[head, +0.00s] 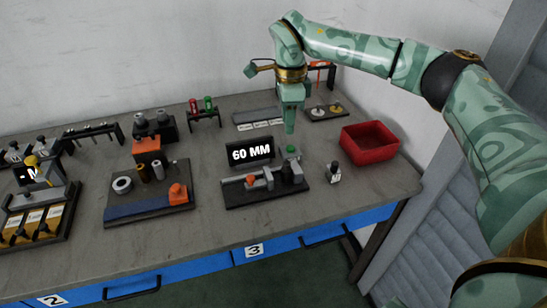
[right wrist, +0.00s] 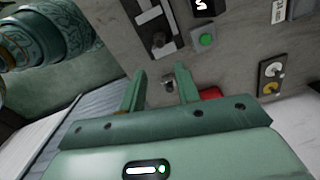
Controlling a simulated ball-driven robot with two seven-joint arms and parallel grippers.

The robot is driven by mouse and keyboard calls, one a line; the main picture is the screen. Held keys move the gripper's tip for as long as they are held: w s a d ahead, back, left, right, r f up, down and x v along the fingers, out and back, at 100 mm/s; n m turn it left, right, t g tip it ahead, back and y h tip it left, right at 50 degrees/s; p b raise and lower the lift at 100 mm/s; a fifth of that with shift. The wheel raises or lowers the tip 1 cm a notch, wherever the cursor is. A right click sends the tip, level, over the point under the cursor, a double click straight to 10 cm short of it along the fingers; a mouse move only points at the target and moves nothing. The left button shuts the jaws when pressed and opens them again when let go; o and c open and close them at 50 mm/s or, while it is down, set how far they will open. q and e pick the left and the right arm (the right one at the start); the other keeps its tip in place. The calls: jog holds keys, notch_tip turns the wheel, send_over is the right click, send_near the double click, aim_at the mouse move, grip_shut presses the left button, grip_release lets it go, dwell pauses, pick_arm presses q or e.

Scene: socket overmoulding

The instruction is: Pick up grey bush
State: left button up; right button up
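My right gripper (head: 289,130) hangs above the back of the bench in the head view, fingers pointing down. In the right wrist view its two fingers (right wrist: 160,70) are apart, with nothing held between them. A small grey piece (head: 333,173) stands on the bench right of the 60 MM fixture. A small grey piece (right wrist: 168,84) also shows beyond and between the fingers in the right wrist view, apart from them. A slim grey cylinder (head: 158,169) stands beside a brass one (head: 143,173) on the blue-fronted board. I cannot tell which grey piece is the bush. My left gripper is out of view.
The 60 MM display (head: 250,151) stands behind a clamp fixture with a green button (head: 291,149). A red bin (head: 369,142) sits at the right. A small tray with round parts (head: 327,111) and several racks line the back. Bare bench lies around the small grey piece.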

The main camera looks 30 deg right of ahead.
jog(key=b, duration=0.3)
send_over(286, 163)
jog(key=f, duration=0.9)
jog(key=shift+w+d+f, duration=0.1)
jog(key=shift+w+f, duration=0.1)
jog(key=shift+f, duration=0.2)
jog(key=shift+s+f+b, duration=0.1)
jog(key=shift+f+b, duration=0.2)
jog(key=shift+f, duration=0.5)
notch_tip(286, 163, down, 5)
jog(key=shift+s+r+b, duration=0.1)
jog(key=shift+b, duration=0.95)
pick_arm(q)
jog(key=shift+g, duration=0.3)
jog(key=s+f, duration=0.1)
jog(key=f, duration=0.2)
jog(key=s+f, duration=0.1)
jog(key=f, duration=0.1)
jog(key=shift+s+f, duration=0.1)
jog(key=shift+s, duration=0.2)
pick_arm(e)
jog(key=shift+r, duration=0.1)
jog(key=c, duration=0.5)
jog(key=shift+c, duration=0.2)
